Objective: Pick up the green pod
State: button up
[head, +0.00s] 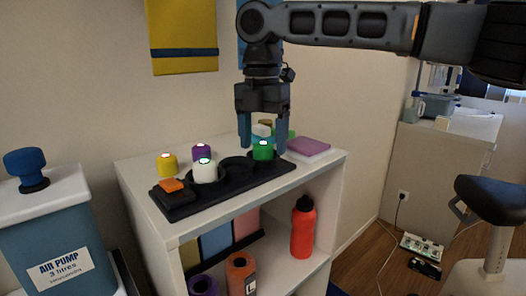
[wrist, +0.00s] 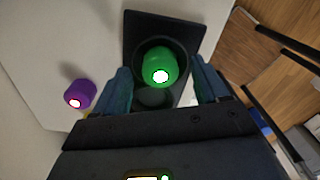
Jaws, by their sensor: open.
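The green pod (head: 263,151) sits upright in the right-end well of a black tray (head: 230,189) on top of a white shelf unit. In the wrist view the green pod (wrist: 158,68) lies in its round well, between the fingers and a little beyond their tips. My gripper (head: 262,142) points down over the tray's right end, with its blue fingers open on either side of the pod. It also shows in the wrist view (wrist: 163,80). I cannot tell whether a finger touches the pod.
A white pod (head: 206,172) and an orange block (head: 171,185) are on the tray. A yellow pod (head: 167,165) and a purple pod (head: 201,152) stand behind it. A purple-topped stack (head: 308,147) lies close right of the gripper. A red bottle (head: 303,228) stands on the lower shelf.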

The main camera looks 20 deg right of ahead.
jog(key=shift+f, duration=0.2)
jog(key=c, duration=1.2)
